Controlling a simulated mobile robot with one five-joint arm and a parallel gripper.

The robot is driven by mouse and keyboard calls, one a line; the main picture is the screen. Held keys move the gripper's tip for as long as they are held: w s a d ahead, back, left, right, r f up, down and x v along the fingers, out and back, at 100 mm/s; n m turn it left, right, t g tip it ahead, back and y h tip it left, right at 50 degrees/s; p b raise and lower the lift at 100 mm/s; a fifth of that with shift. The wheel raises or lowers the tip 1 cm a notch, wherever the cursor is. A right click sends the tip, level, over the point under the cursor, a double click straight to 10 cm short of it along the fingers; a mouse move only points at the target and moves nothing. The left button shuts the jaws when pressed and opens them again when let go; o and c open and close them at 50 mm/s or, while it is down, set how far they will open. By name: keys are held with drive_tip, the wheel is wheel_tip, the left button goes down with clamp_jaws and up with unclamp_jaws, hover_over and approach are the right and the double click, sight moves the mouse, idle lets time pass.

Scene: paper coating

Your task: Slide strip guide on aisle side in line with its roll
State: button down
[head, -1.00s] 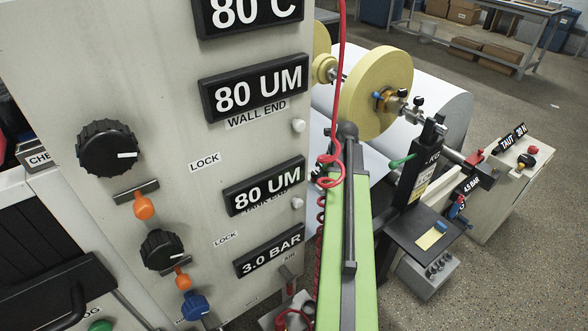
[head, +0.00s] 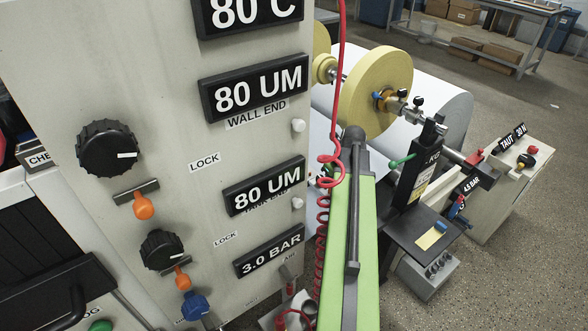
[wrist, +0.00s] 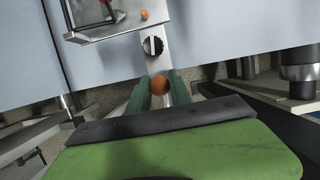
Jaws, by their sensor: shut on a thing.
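In the wrist view my gripper (wrist: 160,88) has its green fingers closed on an orange ball knob (wrist: 160,85). The knob sits at the near end of a grey metal bar, with a black dial (wrist: 153,46) farther along it; this looks like the strip guide. A metal plate (wrist: 112,28) shows beyond the dial, in front of the pale web (wrist: 230,40). In the head view the yellow strip roll (head: 378,92) hangs on its shaft near the aisle. The fingers and guide are hidden there behind my green arm, so I cannot tell whether guide and roll line up.
The grey control panel (head: 190,180) with knobs and displays stands close to the left of my arm. A black post (head: 413,175) with a green handle (head: 402,161) stands close to the right. A red coiled hose (head: 322,220) hangs beside the arm. Open floor (head: 520,270) lies right.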

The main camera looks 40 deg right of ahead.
drive_tip(key=shift+s+a, duration=0.15)
drive_tip(key=shift+s, duration=2.05)
drive_tip(key=shift+s+a, duration=0.15)
drive_tip(key=shift+s, duration=2.05)
drive_tip(key=c, duration=1.2)
unclamp_jaws()
drive_tip(key=shift+o, duration=0.2)
drive_tip(key=shift+r, duration=0.1)
